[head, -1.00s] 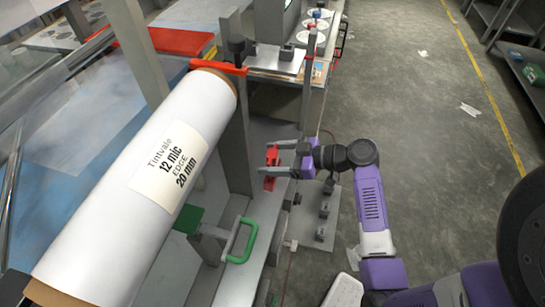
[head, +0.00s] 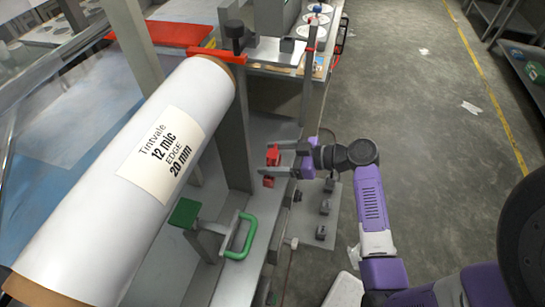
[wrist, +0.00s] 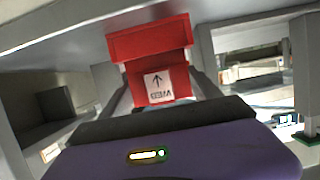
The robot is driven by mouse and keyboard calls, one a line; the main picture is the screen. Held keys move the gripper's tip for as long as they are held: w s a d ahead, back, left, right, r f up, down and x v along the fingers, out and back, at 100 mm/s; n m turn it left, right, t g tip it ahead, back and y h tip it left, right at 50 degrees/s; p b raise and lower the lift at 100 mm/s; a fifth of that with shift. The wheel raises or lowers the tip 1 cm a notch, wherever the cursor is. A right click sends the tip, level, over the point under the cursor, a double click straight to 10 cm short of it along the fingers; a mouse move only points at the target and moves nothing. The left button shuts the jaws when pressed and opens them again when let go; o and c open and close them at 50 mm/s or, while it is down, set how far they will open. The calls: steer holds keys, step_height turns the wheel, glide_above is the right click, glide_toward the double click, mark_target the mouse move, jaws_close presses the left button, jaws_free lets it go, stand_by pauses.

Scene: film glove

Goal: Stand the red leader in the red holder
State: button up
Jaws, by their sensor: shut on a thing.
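The red leader (head: 272,155) is a small red block-like piece. My gripper (head: 274,163) is shut on it and holds it beside the machine frame, right of the white film roll. In the wrist view the leader (wrist: 150,45) has a wide upper bar and a narrower part below, with a white label bearing an arrow and upside-down or mirrored letters. It is close under a pale beam there. I cannot tell which thing is the red holder; a red-topped post (head: 311,36) and a red bracket (head: 217,55) at the roll's end are in view.
The white film roll (head: 185,110) fills the left side. A green handle (head: 248,237) juts out below my gripper. A grey plate (head: 335,205) with several dark clamps lies lower right of it. A red tray (head: 165,34) is at the back left.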

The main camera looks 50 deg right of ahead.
steer(key=shift+f, duration=0.35)
steer(key=o, duration=1.5)
steer(key=shift+b+v, duration=0.4)
steer(key=shift+v, duration=3.5)
